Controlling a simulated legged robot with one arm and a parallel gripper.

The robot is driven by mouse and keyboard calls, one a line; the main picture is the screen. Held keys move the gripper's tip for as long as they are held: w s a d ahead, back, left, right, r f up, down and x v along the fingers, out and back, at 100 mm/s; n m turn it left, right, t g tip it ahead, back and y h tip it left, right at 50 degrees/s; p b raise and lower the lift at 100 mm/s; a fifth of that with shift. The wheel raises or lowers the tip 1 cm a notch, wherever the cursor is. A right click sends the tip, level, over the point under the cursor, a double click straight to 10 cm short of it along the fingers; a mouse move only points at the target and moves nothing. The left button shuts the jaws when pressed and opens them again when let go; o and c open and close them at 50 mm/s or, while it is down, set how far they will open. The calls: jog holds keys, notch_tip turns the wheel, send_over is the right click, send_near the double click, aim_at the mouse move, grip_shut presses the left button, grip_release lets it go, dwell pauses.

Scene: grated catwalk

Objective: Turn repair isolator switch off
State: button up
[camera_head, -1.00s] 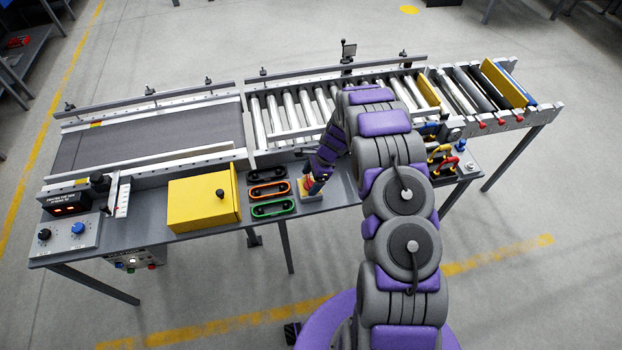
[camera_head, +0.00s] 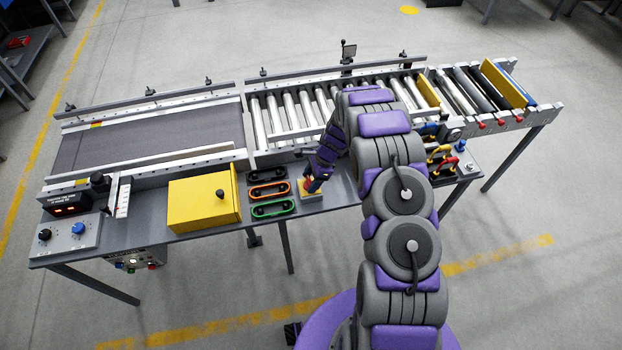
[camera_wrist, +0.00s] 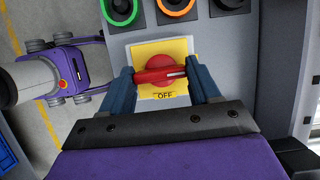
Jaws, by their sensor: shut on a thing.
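The isolator switch is a red rotary knob (camera_wrist: 160,72) on a yellow plate (camera_wrist: 180,49) with "OFF" printed on it, seen in the wrist view. Its bar handle lies crosswise in that view, with a white mark toward the right end. My gripper (camera_wrist: 162,84) has one finger at each end of the handle and is shut on it. In the head view the yellow plate (camera_head: 313,196) sits on the table's front strip, and my gripper (camera_head: 313,184) reaches down over it, hiding part of the knob.
A roller conveyor (camera_head: 300,113) runs behind. Yellow and red handled items (camera_head: 442,160) stand to the right.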

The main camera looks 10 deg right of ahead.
jog(key=shift+w+r, duration=0.1)
jog(key=shift+w, duration=0.05)
jog(key=n+g+p, duration=0.1)
jog(key=n, duration=0.1)
jog(key=n+p, duration=0.1)
jog(key=n, duration=0.2)
jog(key=shift+w+g+h, duration=0.2)
jog(key=shift+g+h, duration=0.1)
jog(key=shift+g, duration=0.1)
jog(key=n+g+h, duration=0.1)
jog(key=n, duration=0.3)
jog(key=shift+a+n, duration=0.1)
jog(key=shift+n, duration=0.2)
jog(key=n, duration=0.2)
jog(key=n+g+h, duration=0.1)
jog(key=n, duration=0.1)
jog(key=shift+w+a+h+p, duration=0.1)
jog(key=shift+h+p, duration=0.2)
jog(key=shift+p, duration=0.05)
jog(key=shift+a+n+h, duration=0.1)
jog(key=shift+n+h, duration=0.5)
jog(key=shift+n, duration=1.6)
jog(key=o, duration=1.1)
jog(key=shift+c, duration=0.2)
